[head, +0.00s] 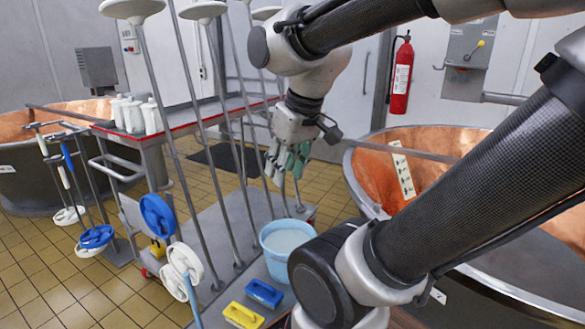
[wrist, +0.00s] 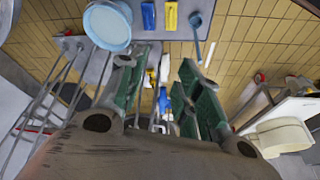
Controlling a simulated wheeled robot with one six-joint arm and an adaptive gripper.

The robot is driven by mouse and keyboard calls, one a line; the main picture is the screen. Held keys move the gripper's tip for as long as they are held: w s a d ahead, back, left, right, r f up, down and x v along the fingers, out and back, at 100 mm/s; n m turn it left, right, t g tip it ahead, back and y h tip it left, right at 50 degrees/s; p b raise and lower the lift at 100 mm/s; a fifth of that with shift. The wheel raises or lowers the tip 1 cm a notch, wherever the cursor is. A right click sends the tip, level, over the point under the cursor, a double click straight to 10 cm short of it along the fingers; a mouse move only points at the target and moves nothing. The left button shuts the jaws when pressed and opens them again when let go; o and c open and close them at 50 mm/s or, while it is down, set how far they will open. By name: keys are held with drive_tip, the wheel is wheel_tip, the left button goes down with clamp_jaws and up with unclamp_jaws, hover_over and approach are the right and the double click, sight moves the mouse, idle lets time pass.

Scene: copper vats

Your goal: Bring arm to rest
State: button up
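My gripper (head: 284,170) hangs from my bent arm in the upper middle of the head view, pointing down, left of the right-hand copper vat (head: 375,172). In the wrist view its two green-padded fingers (wrist: 163,92) stand apart with nothing held between them. The gripper is in the air above the grey cart's lower deck (head: 222,225), beside the upright poles. My arm's dark forearm and joints hide part of the right vat and the floor at lower right.
A light blue bucket (head: 287,241), a blue brush (head: 263,293) and a yellow brush (head: 243,315) sit on the deck. White bottles (head: 133,114) stand on the red-edged shelf. Another vat (head: 40,185) is at left. A fire extinguisher (head: 401,75) hangs behind. Tiled floor shows at lower left.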

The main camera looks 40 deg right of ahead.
drive_tip(key=shift+s+r, duration=0.15)
drive_tip(key=shift+s, duration=0.9)
